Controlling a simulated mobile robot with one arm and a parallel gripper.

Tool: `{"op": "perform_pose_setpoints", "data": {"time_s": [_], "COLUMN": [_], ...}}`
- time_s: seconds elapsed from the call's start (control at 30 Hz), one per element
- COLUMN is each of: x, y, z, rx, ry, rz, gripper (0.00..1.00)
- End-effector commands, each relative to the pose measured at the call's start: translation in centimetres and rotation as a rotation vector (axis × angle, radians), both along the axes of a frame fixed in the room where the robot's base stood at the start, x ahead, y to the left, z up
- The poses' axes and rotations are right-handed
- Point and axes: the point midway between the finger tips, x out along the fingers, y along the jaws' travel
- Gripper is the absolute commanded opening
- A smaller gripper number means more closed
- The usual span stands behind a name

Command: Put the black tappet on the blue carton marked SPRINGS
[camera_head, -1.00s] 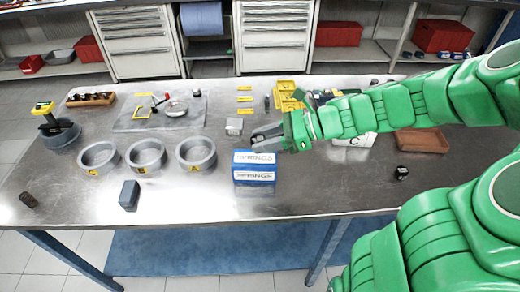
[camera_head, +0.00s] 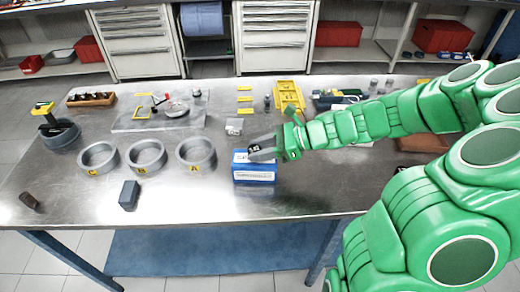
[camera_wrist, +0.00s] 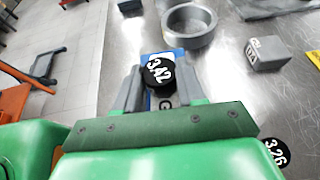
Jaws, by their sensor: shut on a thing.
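The black tappet (camera_head: 255,149), a short round piece with a white 3.42 label on top, is between the fingers of my gripper (camera_head: 262,152). The wrist view shows the tappet (camera_wrist: 160,75) held between the two grey fingertips (camera_wrist: 161,84). The blue carton (camera_head: 254,176) with white label bands stands upright on the table, directly below the gripper. In the wrist view parts of the carton (camera_wrist: 164,53) show behind the tappet. The fingers cover part of the carton's top. I cannot tell whether the tappet touches it.
Three grey bowls (camera_head: 196,153) stand left of the carton. A grey block (camera_head: 234,126) sits behind it and a blue-grey block (camera_head: 129,195) lies front left. A yellow tray (camera_head: 289,95) is at the back. Another black piece marked 3.26 (camera_wrist: 276,153) shows in the wrist view.

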Motion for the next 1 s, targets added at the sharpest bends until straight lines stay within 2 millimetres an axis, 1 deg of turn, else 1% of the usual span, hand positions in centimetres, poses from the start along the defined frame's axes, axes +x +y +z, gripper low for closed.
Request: {"op": "perform_pose_setpoints", "data": {"time_s": [0.07, 0.43, 0.47, 0.6, 0.87, 1.0], "x": [0.00, 0.02, 0.02, 0.02, 0.02, 0.02], "y": [0.00, 0.00, -0.01, -0.01, -0.01, -0.01], "z": [-0.31, -0.63, -0.62, -0.60, -0.58, -0.23], "rx": [0.000, 0.000, 0.000, 0.000, 0.000, 0.000], "ry": [0.001, 0.001, 0.001, 0.001, 0.001, -0.001], "rz": [0.000, -0.001, -0.001, -0.001, -0.001, -0.001], "gripper": [0.08, 0.08, 0.42, 0.64, 0.65, 0.65]}}
